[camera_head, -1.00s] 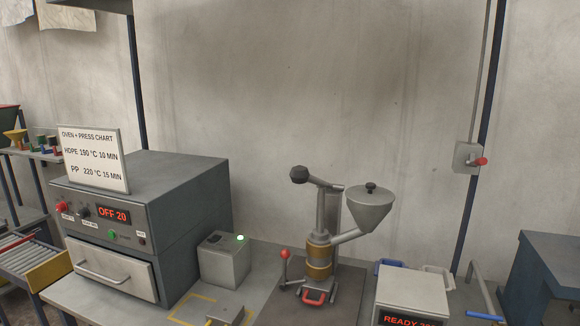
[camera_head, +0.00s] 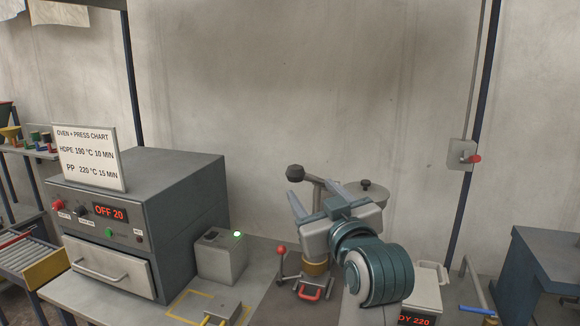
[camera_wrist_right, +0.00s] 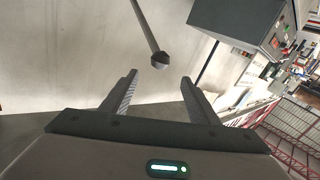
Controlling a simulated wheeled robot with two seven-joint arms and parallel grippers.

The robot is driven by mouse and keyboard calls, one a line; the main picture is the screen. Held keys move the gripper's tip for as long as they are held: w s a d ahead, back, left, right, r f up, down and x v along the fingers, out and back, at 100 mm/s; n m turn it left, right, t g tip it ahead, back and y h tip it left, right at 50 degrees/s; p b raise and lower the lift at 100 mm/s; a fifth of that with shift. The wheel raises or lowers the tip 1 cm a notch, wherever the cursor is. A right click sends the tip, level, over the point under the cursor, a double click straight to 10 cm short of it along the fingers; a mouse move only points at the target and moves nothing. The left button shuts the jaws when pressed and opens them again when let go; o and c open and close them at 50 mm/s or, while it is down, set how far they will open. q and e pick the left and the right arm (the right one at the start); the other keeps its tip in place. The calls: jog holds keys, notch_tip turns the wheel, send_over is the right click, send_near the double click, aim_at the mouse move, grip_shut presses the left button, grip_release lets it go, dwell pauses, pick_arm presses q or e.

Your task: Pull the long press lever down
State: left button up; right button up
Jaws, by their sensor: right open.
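The long press lever (camera_head: 316,180) is a grey bar ending in a dark knob (camera_head: 295,171). It sticks out to the left from the top of the press. In the right wrist view the knob (camera_wrist_right: 160,61) hangs at the end of the rod, just beyond and between the fingertips. My right gripper (camera_head: 315,191) is open and empty in front of the press, with its fingers pointing up towards the lever; it also shows in the right wrist view (camera_wrist_right: 160,78). It hides most of the press column and hopper (camera_head: 374,190). My left gripper is out of view.
A small lever with a red ball (camera_head: 281,250) and a red handle (camera_head: 309,294) are at the press base. The oven (camera_head: 150,220) and a grey box (camera_head: 222,257) stand left. A box with a red display (camera_head: 427,290) stands right, partly behind my arm.

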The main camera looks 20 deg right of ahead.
aim_at(290, 167)
jog(key=shift+w, duration=0.15)
pick_arm(q)
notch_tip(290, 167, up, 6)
jog(key=p, duration=0.6)
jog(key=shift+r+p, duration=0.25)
jog(key=shift+p, duration=0.05)
pick_arm(e)
jog(key=w, duration=1.7)
jog(key=shift+w+f, duration=0.1)
jog(key=shift+c, duration=0.2)
